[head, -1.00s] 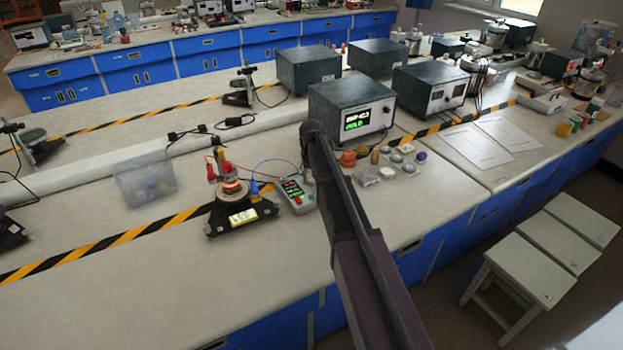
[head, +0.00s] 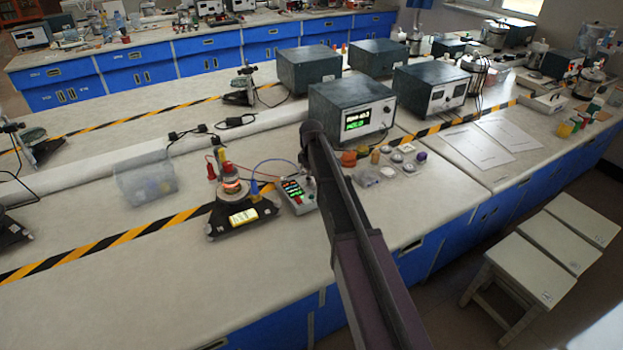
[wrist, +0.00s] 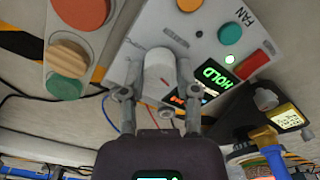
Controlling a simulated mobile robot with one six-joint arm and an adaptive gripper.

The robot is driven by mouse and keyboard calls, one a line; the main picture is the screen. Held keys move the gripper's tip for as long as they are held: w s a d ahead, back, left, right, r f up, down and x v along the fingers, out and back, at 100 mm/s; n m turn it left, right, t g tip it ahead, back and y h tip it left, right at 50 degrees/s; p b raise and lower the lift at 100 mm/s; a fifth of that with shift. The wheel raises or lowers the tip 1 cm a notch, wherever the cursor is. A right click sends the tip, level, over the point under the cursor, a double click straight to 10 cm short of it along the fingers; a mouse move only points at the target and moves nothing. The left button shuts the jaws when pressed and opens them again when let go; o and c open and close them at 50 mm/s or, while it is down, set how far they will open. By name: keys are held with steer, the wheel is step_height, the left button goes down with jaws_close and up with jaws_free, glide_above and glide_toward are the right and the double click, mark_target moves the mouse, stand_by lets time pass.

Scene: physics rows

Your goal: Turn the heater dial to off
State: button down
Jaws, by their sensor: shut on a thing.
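The dial (wrist: 158,66) is a white rounded knob on a light grey control box (wrist: 205,45). In the wrist view my gripper (wrist: 161,76) is shut on it, one finger on each side. The box bears the word FAN, a green button, a red block and a lit display (wrist: 213,76) reading HOLD. In the head view the control box (head: 297,196) stands on the bench beside my arm, its screen lit. My gripper and the dial cannot be made out there. The dial's setting mark is not readable in either view.
A black-based stand (head: 240,216) with a glowing orange ring and red, yellow and blue plugs stands left of the box, wires nearby. A clear bin (head: 145,178) lies farther left. A dark instrument (head: 350,108) stands behind. Small coloured parts (head: 387,168) lie right of my arm.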

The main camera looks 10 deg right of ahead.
steer(key=n, duration=0.3)
steer(key=shift+s+n, duration=0.2)
steer(key=shift+n, duration=0.1)
stand_by(0.4)
steer(key=shift+c, duration=1.8)
jaws_free()
steer(key=shift+w, duration=0.1)
steer(key=shift+w+m, duration=0.1)
steer(key=shift+m, duration=0.3)
